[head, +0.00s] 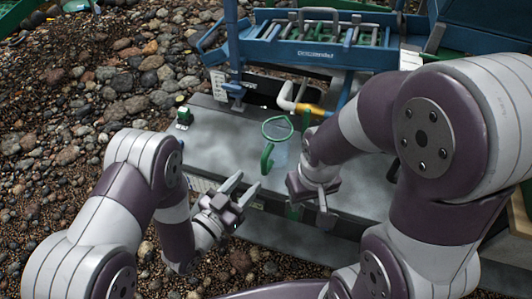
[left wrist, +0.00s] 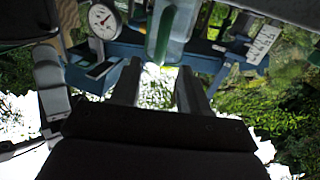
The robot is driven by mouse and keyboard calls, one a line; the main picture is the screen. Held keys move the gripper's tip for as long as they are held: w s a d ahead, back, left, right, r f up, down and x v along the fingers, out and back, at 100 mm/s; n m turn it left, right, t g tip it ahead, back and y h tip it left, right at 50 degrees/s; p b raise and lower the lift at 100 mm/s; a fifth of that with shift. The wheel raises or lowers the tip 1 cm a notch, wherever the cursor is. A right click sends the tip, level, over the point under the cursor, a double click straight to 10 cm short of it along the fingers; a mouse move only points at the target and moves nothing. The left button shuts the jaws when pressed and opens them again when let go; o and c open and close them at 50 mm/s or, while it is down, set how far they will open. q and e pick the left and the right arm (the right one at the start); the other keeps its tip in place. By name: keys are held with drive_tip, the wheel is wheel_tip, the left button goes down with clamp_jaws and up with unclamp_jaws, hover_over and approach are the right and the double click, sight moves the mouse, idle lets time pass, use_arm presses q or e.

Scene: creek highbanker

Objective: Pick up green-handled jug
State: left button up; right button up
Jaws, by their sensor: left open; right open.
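The green-handled jug (head: 281,155) stands on the grey tabletop. It is clear, with a green rim and a green handle on its near left side. My left gripper (head: 242,187) is open and empty, with its fingers pointing up toward the jug from just in front and to the left. In the left wrist view the jug (left wrist: 180,32) is at the top centre, its green handle just beyond and between the open fingertips (left wrist: 157,75). My right gripper (head: 312,205) is to the right of the jug, pointing down, open and apart from it.
The grey table (head: 222,140) has a small green-topped item (head: 184,115) at its left corner. A blue highbanker (head: 300,50) stands behind, with a white and yellow pipe (head: 300,106) below it. A round dial (left wrist: 102,20) shows in the left wrist view. Stony ground lies left.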

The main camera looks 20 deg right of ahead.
sight(262, 166)
use_arm(q)
drive_tip(key=b+x, duration=0.1)
drive_tip(key=x, duration=0.7)
drive_tip(key=shift+w+d+f, duration=0.1)
clamp_jaws()
